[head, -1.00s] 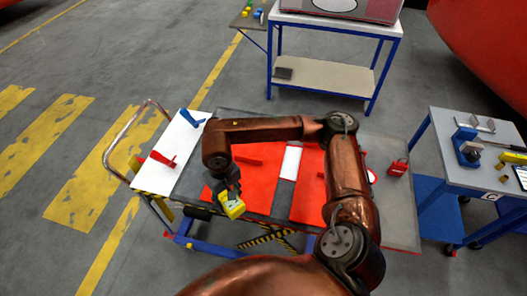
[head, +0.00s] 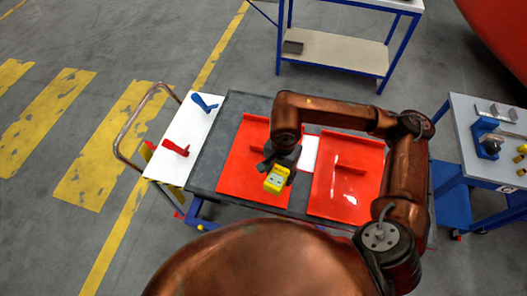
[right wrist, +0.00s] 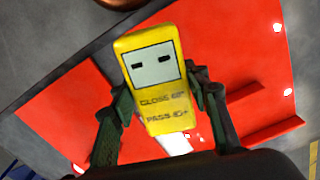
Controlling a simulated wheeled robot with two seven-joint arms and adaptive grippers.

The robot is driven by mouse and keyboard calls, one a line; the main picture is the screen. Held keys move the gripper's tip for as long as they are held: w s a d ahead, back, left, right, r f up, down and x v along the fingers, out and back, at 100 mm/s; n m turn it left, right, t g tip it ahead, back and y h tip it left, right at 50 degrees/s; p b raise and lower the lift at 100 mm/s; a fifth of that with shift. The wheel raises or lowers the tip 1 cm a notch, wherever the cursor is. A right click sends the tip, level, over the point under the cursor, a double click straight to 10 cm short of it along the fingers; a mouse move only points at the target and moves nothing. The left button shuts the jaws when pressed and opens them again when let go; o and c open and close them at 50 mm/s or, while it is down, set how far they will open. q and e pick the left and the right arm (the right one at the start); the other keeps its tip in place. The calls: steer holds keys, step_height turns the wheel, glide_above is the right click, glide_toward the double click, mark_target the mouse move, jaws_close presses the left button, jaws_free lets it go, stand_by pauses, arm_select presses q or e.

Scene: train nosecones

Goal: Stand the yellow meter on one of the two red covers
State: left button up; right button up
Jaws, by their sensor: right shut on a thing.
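The yellow meter (head: 277,179) is held by my right gripper (head: 282,160), which is shut on it. In the right wrist view the meter (right wrist: 155,75) sits between the two fingers (right wrist: 160,105), its pale screen and printed text facing the camera. Two red covers lie on the dark trolley top: the left cover (head: 238,172) and the right cover (head: 335,200), each with a raised red rib. In the head view the meter appears over the left cover's right part, near its front; its height above the cover is hard to tell. My left gripper is not in view.
A white panel (head: 313,146) lies between the covers. A white board (head: 178,135) at the trolley's left holds a red clamp-like tool (head: 176,148) and a blue one (head: 204,103). A grey table (head: 470,130) with tools stands right; a blue-framed table (head: 340,59) stands behind.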

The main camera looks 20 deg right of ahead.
steer(key=s+a+r+m+p, duration=0.1)
steer(key=s+r+m+p, duration=0.4)
steer(key=m, duration=0.6)
steer(key=m+p, duration=0.2)
steer(key=m, duration=0.2)
glide_above(256, 180)
steer(key=s, duration=0.1)
step_height(256, 180, down, 9)
steer(key=shift+s+d+r, duration=0.1)
steer(key=shift+w+a+f, duration=0.2)
steer(key=shift+w+f, duration=0.3)
steer(key=shift+f, duration=0.2)
step_height(256, 180, down, 2)
steer(key=shift+f+p, duration=0.1)
steer(key=shift+p, duration=0.75)
steer(key=shift+f, duration=0.35)
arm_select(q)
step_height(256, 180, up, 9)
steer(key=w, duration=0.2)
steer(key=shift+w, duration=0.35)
arm_select(e)
steer(key=shift+f, duration=0.1)
